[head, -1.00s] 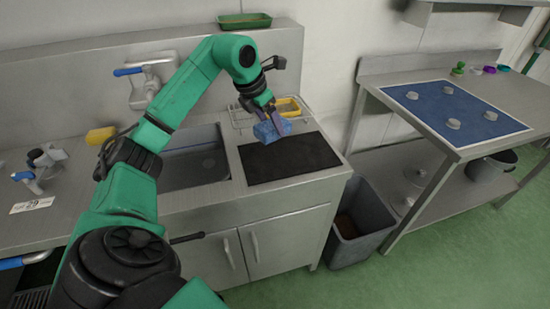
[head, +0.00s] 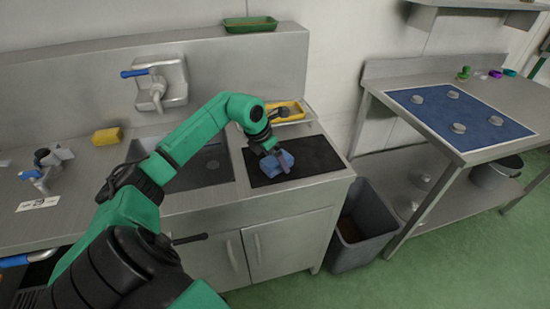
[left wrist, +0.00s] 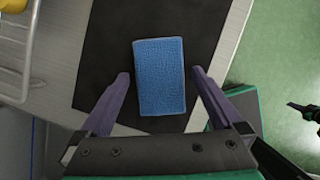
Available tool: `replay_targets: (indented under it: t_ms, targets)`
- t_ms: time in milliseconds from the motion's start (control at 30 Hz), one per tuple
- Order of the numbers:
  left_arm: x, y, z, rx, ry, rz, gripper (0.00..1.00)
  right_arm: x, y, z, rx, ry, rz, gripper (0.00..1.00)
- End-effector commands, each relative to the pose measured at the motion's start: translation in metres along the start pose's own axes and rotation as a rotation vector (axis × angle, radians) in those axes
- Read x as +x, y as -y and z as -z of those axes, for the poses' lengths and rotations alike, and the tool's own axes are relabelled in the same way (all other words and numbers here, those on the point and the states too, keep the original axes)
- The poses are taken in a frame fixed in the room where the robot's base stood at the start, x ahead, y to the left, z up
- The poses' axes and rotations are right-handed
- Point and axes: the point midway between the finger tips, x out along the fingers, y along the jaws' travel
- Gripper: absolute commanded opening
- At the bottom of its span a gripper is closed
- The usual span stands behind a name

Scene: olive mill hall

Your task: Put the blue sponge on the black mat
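The blue sponge (head: 278,164) lies on the black mat (head: 316,156) on the counter right of the sink. In the left wrist view the sponge (left wrist: 159,76) lies flat with the dark mat (left wrist: 104,45) around it. My left gripper (head: 275,161) is low over the mat at the sponge. In the left wrist view its two purple fingers (left wrist: 160,78) stand open on either side of the sponge, with a narrow gap on each side. The gripper hides part of the sponge in the head view.
A yellow sponge (head: 107,136) sits left of the sink (head: 205,170). A wire rack with a yellow item (head: 288,110) stands behind the mat. A green tray (head: 250,24) is on the ledge. A grey bin (head: 362,232) stands between the counter and the right table (head: 490,150).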

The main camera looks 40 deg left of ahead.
Motion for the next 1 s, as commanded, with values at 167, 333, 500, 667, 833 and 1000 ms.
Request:
replay_targets:
  t_ms: [167,333,500,667,833,1000]
  targets:
    - [-0.003,0.0,-0.001,0.0,0.001,0.0,1.0,-0.003,0.001,0.001,0.001,-0.001,0.002,0.0]
    - [-0.021,-0.002,-0.001,0.001,0.002,-0.004,1.0,0.004,0.002,0.0,0.001,-0.001,0.002,0.0]
    - [-0.063,-0.001,0.0,0.003,0.001,-0.007,1.0,0.014,0.002,0.0,0.001,-0.001,0.002,0.0]
    - [-0.103,-0.001,-0.001,0.001,0.002,-0.005,1.0,0.019,0.002,-0.001,0.001,-0.001,0.002,0.0]
    - [-0.121,0.0,-0.001,0.001,0.0,-0.001,1.0,0.02,0.002,-0.001,0.0,-0.001,0.002,0.0]
    - [-0.122,0.0,-0.001,0.0,0.0,0.0,1.0,0.019,0.002,-0.001,0.0,-0.001,0.002,0.0]
